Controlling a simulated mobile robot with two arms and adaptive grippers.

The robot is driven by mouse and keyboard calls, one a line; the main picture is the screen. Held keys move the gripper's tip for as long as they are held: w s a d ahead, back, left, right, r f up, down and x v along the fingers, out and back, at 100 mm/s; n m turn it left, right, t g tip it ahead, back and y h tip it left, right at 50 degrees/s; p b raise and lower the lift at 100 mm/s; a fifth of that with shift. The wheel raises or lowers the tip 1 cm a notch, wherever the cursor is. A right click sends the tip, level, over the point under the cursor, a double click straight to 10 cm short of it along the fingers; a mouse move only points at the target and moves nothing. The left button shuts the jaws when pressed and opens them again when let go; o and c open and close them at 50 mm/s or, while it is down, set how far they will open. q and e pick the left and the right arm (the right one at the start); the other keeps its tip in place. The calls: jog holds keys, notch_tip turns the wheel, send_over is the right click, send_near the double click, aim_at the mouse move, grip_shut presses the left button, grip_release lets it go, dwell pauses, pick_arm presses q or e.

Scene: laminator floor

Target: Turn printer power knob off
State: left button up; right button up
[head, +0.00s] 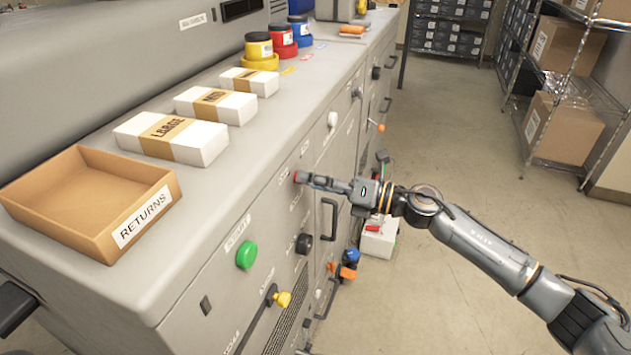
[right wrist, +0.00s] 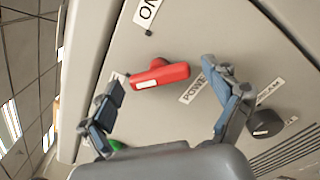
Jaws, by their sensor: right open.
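The red power knob (right wrist: 160,75) sticks out of the machine's grey front panel in the right wrist view. A label starting "POWE" (right wrist: 193,88) is beside it. My right gripper (right wrist: 162,80) is open, with one finger on each side of the red knob, and a gap shows between the fingers and the knob. In the head view my right gripper (head: 316,181) reaches the front panel from the right and partly covers the red knob (head: 297,176). My left gripper cannot be made out in these views.
A green button (head: 246,255), a black knob (head: 304,244) and a yellow knob (head: 283,299) are on the same panel. A returns tray (head: 70,205) and white boxes (head: 172,137) stand on top. Open floor (head: 450,150) lies to the right, with shelving (head: 560,100) beyond.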

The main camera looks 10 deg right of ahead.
jog(key=v, duration=1.2)
jog(key=w+d+f+m+t+h+p, duration=0.1)
jog(key=w+d+f+m+t+h, duration=0.35)
jog(key=f+m, duration=0.45)
jog(key=s+d+f+m+g+h+p, duration=0.1)
jog(key=s+d+f+m+h, duration=0.3)
jog(key=f, duration=0.5)
jog(key=s+d+f+m+h, duration=0.1)
jog(key=f+m+h, duration=0.1)
jog(key=f+m, duration=0.6)
jog(key=s+d+f+m+g+h+p, duration=0.1)
jog(key=s+d+f+m+h, duration=0.2)
jog(key=f, duration=0.8)
jog(key=s+a+f+m+g+h, duration=0.1)
jog(key=s+a+f+m+g, duration=0.15)
jog(key=s+f, duration=0.55)
jog(key=s+a+f+m+g+p, duration=0.1)
jog(key=s+f+m+g, duration=0.25)
jog(key=s+f, duration=0.5)
jog(key=s+a+f+m+g+h, duration=0.1)
jog(key=s+a+f+m+g, duration=0.3)
jog(key=s, duration=0.7)
jog(key=s+a+f+m, duration=0.1)
jog(key=s+a+f, duration=0.1)
jog(key=s, duration=0.5)
jog(key=s+a+f+m+g, duration=0.1)
jog(key=s+a+f, duration=0.1)
jog(key=s, duration=0.6)
jog(key=shift+a+f+p, duration=0.25)
jog(key=shift+f+p, duration=0.1)
